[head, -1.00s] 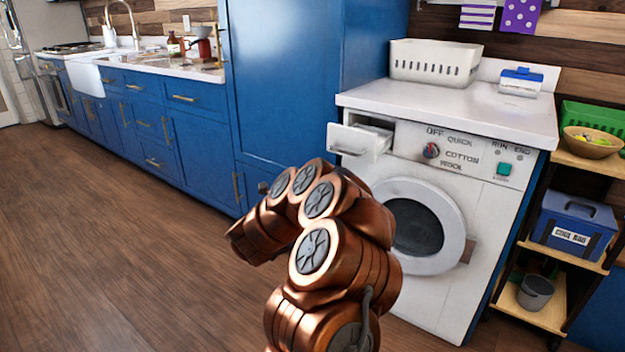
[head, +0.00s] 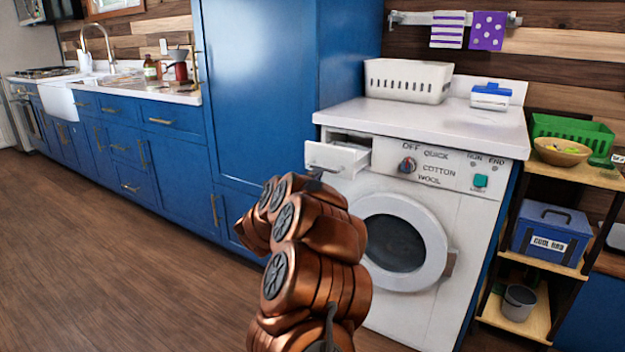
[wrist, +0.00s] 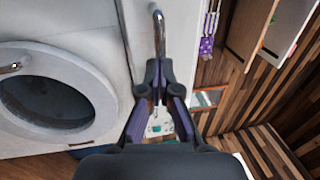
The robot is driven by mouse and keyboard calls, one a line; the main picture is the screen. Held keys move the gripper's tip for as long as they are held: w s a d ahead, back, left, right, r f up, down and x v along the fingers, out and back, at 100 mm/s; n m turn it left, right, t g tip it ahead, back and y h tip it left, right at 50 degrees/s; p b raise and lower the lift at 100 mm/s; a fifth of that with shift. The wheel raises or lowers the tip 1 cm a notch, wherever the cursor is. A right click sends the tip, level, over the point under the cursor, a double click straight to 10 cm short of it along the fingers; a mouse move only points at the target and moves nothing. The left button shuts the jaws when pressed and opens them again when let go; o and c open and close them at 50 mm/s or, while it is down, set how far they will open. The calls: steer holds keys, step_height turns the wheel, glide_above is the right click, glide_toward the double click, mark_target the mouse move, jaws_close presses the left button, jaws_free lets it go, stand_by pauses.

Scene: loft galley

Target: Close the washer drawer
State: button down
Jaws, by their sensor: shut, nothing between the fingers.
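The washer (head: 400,230) is white, with a round door and a control panel. Its drawer (head: 352,157) at the upper left of the front stands pulled out, with the open top showing. In the wrist view the drawer's metal handle (wrist: 158,30) lies just ahead of the fingertips. My gripper (wrist: 158,68) is shut and empty, its tips close to the handle; I cannot tell whether they touch. In the head view a dark part of my gripper (head: 316,182) shows just below the drawer front, and my copper arm hides most of the rest.
A white basket (head: 408,80) and a blue-lidded box (head: 491,96) stand on the washer's counter. A shelf on the right holds a green crate (head: 573,132), a bowl (head: 562,151) and a blue box (head: 551,233). Blue cabinets (head: 165,150) line the left. Floor there is clear.

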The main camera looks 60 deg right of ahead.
mark_target(335, 161)
steer(key=d, duration=1.2)
steer(key=shift+w+d+f+b, duration=0.1)
steer(key=shift+w+d+b, duration=0.15)
steer(key=shift+w+b, duration=0.1)
steer(key=shift+d+r, duration=0.2)
steer(key=shift+d, duration=0.45)
steer(key=shift+s+d, duration=0.1)
steer(key=shift+d, duration=0.05)
steer(key=shift+a+f, duration=0.2)
steer(key=shift+a, duration=0.25)
steer(key=a+f, duration=0.2)
steer(key=a, duration=1.1)
steer(key=shift+s+f, duration=0.1)
